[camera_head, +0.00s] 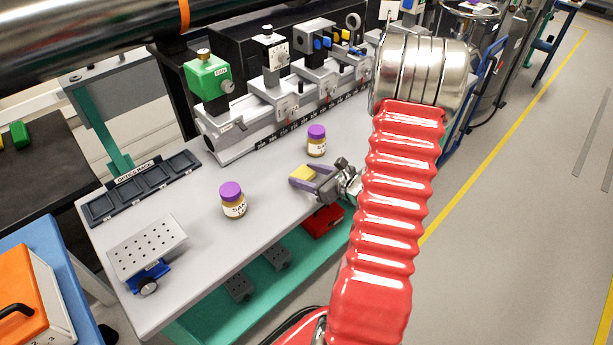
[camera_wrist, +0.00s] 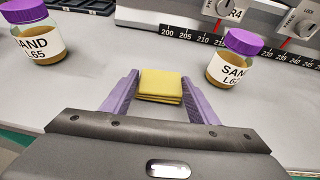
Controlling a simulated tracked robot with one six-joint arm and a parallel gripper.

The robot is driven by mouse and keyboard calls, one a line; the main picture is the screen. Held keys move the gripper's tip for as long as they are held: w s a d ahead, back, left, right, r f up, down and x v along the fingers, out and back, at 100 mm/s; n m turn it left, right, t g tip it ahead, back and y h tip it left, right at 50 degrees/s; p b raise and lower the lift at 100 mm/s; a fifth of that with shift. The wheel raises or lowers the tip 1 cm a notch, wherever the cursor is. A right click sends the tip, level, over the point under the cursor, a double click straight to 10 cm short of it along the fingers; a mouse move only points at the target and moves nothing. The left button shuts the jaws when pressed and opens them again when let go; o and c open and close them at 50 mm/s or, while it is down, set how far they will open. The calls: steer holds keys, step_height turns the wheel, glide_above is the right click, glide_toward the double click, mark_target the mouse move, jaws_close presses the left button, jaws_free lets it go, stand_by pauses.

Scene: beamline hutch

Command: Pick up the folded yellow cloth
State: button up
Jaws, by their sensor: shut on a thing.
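The folded yellow cloth (camera_head: 302,173) is a small flat stack at the front part of the grey bench. In the wrist view the cloth (camera_wrist: 160,86) sits between the purple fingers of my gripper (camera_wrist: 160,92). In the head view my gripper (camera_head: 304,182) reaches in from the right, low at the bench top, and is shut on the cloth. Whether the cloth touches the bench or is just above it I cannot tell.
Two sand jars with purple lids stand close by, one behind (camera_head: 317,141) and one to the left (camera_head: 233,200). A rail with instruments (camera_head: 290,100) runs along the back. An optics rack (camera_head: 142,188) and perforated plate (camera_head: 147,247) lie left. Bare bench separates them.

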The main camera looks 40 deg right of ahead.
mark_target(306, 176)
steer(key=shift+r, duration=4.75)
